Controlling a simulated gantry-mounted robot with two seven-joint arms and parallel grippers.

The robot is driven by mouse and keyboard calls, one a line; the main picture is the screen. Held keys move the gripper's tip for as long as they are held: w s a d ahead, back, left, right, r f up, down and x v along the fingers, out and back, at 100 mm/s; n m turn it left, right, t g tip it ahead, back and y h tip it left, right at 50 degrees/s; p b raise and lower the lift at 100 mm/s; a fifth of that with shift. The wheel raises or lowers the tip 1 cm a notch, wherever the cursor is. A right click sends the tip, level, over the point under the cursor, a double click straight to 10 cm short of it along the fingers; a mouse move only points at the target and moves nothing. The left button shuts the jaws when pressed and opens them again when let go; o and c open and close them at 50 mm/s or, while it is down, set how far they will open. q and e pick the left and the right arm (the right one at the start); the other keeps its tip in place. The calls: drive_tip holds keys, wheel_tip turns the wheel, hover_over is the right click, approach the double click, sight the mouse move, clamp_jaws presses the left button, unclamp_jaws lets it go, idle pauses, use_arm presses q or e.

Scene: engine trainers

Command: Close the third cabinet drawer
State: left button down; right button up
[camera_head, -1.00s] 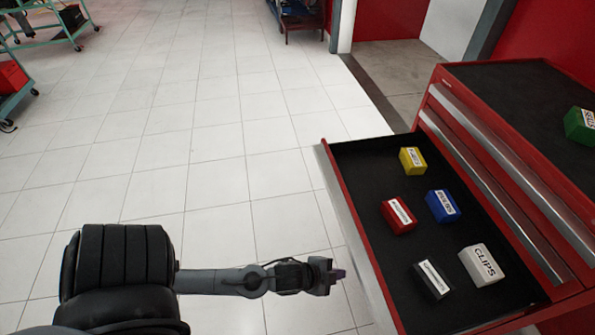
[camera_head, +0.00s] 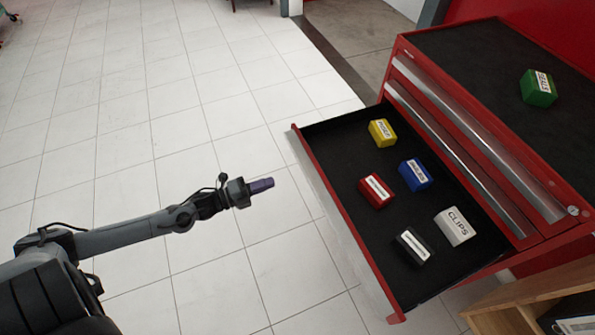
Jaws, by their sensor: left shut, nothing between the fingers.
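The red cabinet (camera_head: 563,232) stands at the right with a black top. Its third drawer (camera_head: 330,135) is pulled out toward the left, with a red rim and a black liner. Two drawers above it, with silver handle strips (camera_head: 465,152), are shut. My left gripper (camera_head: 262,186) is shut and empty, with purple fingertips. It is in the air left of the drawer's front, apart from it, and points right toward it. My right gripper is not in view.
In the drawer lie a yellow box (camera_head: 382,133), a red box (camera_head: 375,191), a blue box (camera_head: 415,174), a white box (camera_head: 455,226) and a black box (camera_head: 412,247). A green box (camera_head: 538,88) sits on the cabinet top. A wooden unit (camera_head: 530,290) is at lower right.

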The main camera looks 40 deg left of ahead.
use_arm(q)
drive_tip(key=b+x, duration=0.4)
drive_tip(key=x, duration=0.7)
drive_tip(key=shift+w, duration=0.3)
drive_tip(key=shift+d, duration=0.1)
